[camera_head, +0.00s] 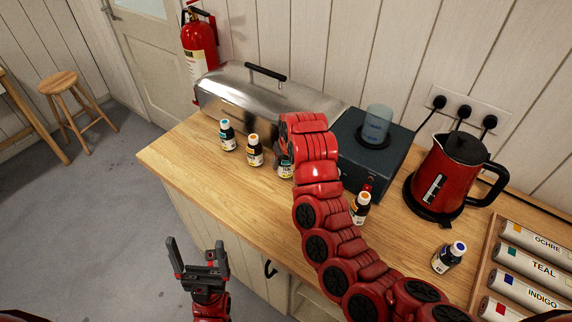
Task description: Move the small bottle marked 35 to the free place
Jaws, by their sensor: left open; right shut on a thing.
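Several small dark bottles with pale labels stand on the wooden counter: a cyan-capped one (227,136), an orange-capped one (254,152), another orange-capped one (360,208) and a blue-capped one (447,258). One more bottle (286,169) shows only its lower part below my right gripper (284,151); its cap is hidden. My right gripper is mostly hidden behind its own red wrist and is shut on this bottle. The label numbers are too small to read, so I cannot tell which is 35. My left gripper (200,255) is open and empty, in front of the counter.
A steel box with a black handle (255,98) and a dark device with a bluish beaker (375,128) stand along the back. A red kettle (455,172) and a tray of labelled tubes (492,240) are at right. The counter's left front (195,165) is clear.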

